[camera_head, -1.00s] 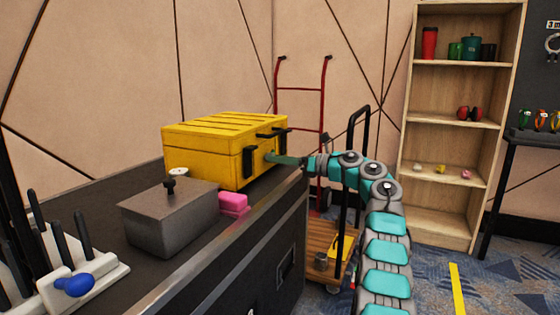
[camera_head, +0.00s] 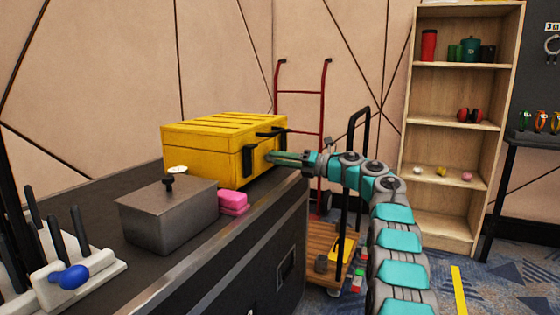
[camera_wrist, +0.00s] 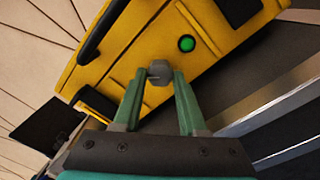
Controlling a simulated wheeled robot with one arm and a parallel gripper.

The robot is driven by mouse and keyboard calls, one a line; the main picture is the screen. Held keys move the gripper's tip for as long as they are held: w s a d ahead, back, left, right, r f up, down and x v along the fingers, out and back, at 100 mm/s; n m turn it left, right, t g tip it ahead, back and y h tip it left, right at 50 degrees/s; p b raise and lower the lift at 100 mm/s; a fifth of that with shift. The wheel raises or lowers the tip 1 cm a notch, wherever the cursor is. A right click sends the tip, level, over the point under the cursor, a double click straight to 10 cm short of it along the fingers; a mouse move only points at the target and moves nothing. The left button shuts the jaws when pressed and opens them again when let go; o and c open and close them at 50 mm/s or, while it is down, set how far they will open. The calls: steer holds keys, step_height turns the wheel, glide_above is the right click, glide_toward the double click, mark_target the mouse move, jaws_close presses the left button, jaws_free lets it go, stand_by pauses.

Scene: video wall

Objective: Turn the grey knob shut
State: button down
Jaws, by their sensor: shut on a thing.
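The grey knob (camera_wrist: 160,71) sits on the front face of the yellow case (camera_wrist: 143,42), below a round green spot (camera_wrist: 187,43). The case (camera_head: 205,150) stands on the dark counter in the head view. My gripper (camera_head: 270,156) reaches the case's front face from the right. In the wrist view, the fingertips of my gripper (camera_wrist: 159,77) are on either side of the knob and shut on it. In the head view the fingertips hide the knob, and I cannot tell how far it is turned.
On the dark counter (camera_head: 100,205) stand a grey lidded box (camera_head: 168,218), pink blocks (camera_head: 232,200) and a holder with a blue-ended tool (camera_head: 72,278). A hand truck (camera_head: 321,110) and a wooden cart (camera_head: 325,245) stand beyond the counter. Wooden shelves (camera_head: 455,120) rise at the right.

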steer(key=m+p, duration=0.1)
steer(key=m, duration=0.1)
steer(key=shift+r+m+p, duration=0.25)
steer(key=shift+m+p, duration=0.15)
steer(key=m+p, duration=0.3)
steer(key=p, duration=0.1)
steer(key=shift+r+m+p, duration=0.1)
steer(key=shift+m+p, duration=0.2)
steer(key=shift+m, duration=0.1)
steer(key=m+p, duration=0.2)
steer(key=p, duration=0.1)
steer(key=shift+m+t+p, duration=0.3)
steer(key=shift+f+m+p, duration=0.25)
steer(key=shift+m+p, duration=0.25)
steer(key=shift+p, duration=0.05)
steer(key=shift+f, duration=0.1)
steer(key=shift+c, duration=2.3)
jaws_free()
